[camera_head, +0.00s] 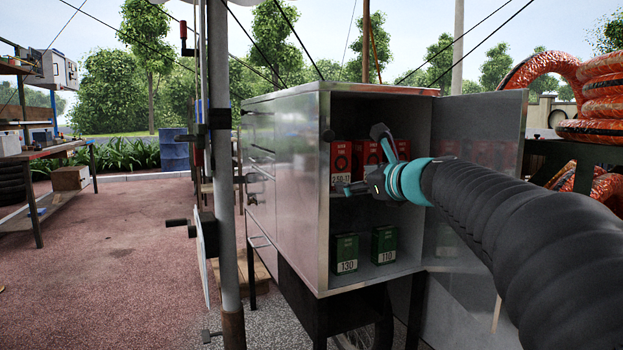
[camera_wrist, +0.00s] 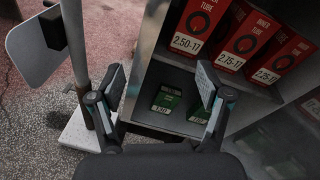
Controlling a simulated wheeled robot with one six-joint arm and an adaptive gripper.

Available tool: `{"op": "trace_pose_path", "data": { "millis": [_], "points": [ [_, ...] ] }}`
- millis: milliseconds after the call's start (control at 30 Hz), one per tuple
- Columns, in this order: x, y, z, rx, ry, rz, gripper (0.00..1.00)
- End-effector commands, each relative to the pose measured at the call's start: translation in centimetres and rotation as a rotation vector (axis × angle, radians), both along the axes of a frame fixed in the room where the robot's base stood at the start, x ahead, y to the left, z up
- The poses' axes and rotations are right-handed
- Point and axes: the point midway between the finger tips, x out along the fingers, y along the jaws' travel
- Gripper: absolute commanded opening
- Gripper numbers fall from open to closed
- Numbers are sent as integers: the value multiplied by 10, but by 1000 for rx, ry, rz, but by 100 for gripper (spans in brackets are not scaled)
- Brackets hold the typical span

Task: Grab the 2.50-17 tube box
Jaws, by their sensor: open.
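The 2.50-17 tube box (camera_head: 340,160) is red with a white label and stands at the left end of the upper shelf in the open metal cabinet (camera_head: 285,150). It also shows in the wrist view (camera_wrist: 194,27), top cut off by the frame edge. My gripper (camera_head: 361,160) is open and empty, in front of the upper shelf and just right of the box in the head view. In the wrist view its two fingers (camera_wrist: 160,82) are spread wide, with the box beyond and above them. The fingers appear apart from the box.
Similar red boxes, one marked 2.75-17 (camera_wrist: 244,42), stand to its right. Green boxes marked 130 (camera_head: 346,253) and 110 (camera_head: 384,245) stand on the lower shelf. The cabinet door (camera_head: 490,120) is open on the right. A pole (camera_head: 222,150) stands left of the cabinet.

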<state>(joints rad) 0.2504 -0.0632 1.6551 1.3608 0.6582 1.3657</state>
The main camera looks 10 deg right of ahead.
Motion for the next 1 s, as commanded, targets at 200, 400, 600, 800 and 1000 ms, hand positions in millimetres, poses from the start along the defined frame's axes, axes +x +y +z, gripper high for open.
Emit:
{"op": "trace_pose_path", "data": {
  "millis": [200,400,600,800,1000],
  "points": [
    [40,-32,19,339,-4,-79,77],
    [63,-28,24,392,-3,-85,77],
    [97,-15,24,389,-3,-84,77],
    [118,-9,25,387,-4,-85,77],
    [128,-5,24,387,-3,-85,77]
  ]
}}
